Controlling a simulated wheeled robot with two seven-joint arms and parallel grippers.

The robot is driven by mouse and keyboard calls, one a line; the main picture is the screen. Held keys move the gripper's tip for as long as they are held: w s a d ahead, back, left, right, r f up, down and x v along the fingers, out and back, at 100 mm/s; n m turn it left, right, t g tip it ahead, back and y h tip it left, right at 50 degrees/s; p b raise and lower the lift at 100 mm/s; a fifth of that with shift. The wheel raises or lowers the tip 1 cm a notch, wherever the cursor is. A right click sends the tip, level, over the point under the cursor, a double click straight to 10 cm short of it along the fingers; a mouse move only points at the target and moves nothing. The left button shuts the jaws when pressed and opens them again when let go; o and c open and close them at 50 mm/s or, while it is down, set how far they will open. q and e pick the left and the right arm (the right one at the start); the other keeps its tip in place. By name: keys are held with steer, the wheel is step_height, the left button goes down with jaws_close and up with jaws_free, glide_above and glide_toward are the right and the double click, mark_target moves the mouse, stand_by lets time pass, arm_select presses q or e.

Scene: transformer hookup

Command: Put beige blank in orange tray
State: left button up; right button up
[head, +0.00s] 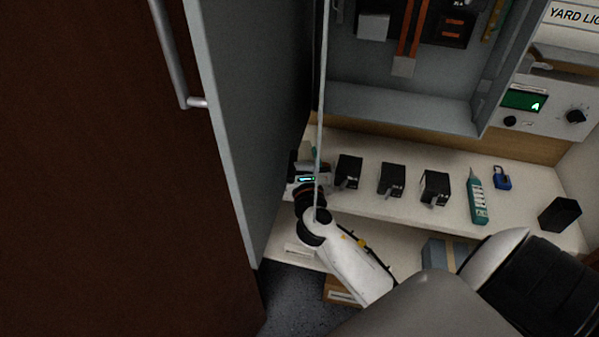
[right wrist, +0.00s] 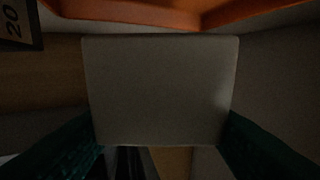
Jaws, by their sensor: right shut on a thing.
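The beige blank (right wrist: 160,90) fills the middle of the right wrist view as a pale, flat-faced block. My right gripper (right wrist: 160,138) is shut on it, one dark green finger at each side. The orange tray (right wrist: 150,12) shows as an orange rim along the top of that view, beyond the blank; whether they touch cannot be told. In the head view my right gripper (head: 308,172) is at the left end of the shelf, by the open cabinet door; the blank and tray cannot be made out there. My left gripper is not in view.
Several black blocks (head: 392,180) stand along the shelf (head: 370,208), with a teal tester (head: 477,197), a blue padlock (head: 502,178) and a black box (head: 559,214) to the right. The grey cabinet door (head: 245,110) stands close left of the gripper. A dark label reading 20 (right wrist: 18,22) shows top left.

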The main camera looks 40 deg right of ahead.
step_height(320, 180, down, 4)
steer(key=shift+w+a+f+b, duration=0.15)
steer(key=shift+f+b, duration=0.1)
steer(key=shift+b, duration=0.45)
steer(key=shift+f, duration=0.15)
steer(key=o, duration=1.1)
steer(key=shift+r, duration=0.25)
steer(key=v, duration=1.2)
